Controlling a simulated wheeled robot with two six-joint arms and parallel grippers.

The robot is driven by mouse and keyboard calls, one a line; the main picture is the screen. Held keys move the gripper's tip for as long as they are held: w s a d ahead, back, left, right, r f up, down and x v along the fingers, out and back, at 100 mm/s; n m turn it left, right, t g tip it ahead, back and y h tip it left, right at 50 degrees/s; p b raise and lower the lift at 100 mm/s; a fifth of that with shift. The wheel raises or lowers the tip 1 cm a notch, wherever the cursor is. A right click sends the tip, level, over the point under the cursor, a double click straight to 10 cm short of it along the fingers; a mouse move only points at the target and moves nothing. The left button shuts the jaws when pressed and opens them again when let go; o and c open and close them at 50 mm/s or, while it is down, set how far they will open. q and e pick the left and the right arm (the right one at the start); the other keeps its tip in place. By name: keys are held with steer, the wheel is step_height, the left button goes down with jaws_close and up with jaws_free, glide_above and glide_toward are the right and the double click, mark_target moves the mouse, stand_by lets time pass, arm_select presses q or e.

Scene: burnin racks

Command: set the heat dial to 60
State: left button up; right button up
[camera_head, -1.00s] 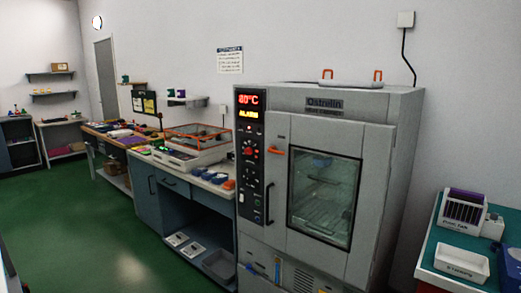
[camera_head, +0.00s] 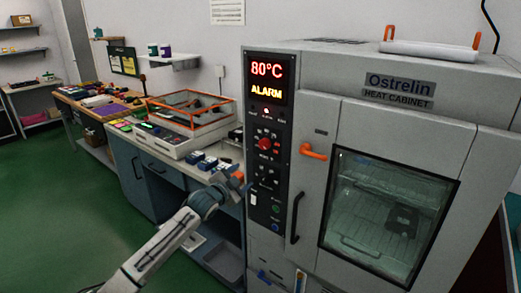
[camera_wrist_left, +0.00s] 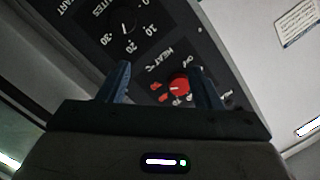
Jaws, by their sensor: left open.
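The heat cabinet (camera_head: 345,70) shows 80°C and ALARM on its display (camera_head: 267,79). The red heat dial (camera_head: 265,144) is on the black control panel below the display. In the left wrist view, the red dial (camera_wrist_left: 179,85) appears beside the HEAT label, between my finger outlines and nearer the right one. Its pointer setting is too small to read. My left gripper (camera_head: 240,184) is open and empty, below and left of the dial, apart from it in the head view. The open fingers (camera_wrist_left: 163,86) also show in the left wrist view. My right gripper is not in view.
A black minutes dial (camera_wrist_left: 122,20) is near the heat dial. The cabinet door has an orange latch (camera_head: 314,151) and a dark handle (camera_head: 297,217). A counter with an orange-framed box (camera_head: 192,108) and blue items (camera_head: 207,163) stands left. The green floor (camera_head: 60,210) is open.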

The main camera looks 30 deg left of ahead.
arm_select(q)
steer(key=m+t, duration=0.1)
glide_toward(262, 146)
steer(key=s, duration=0.2)
steer(key=shift+h, duration=0.3)
steer(key=w+p, duration=0.1)
steer(key=w, duration=0.3)
steer(key=w+p, duration=0.1)
steer(key=w, duration=0.4)
steer(key=shift+w+a+r, duration=0.15)
steer(key=shift+w+a, duration=0.05)
steer(key=shift+a, duration=0.05)
steer(key=shift+w, duration=0.7)
steer(key=c, duration=1)
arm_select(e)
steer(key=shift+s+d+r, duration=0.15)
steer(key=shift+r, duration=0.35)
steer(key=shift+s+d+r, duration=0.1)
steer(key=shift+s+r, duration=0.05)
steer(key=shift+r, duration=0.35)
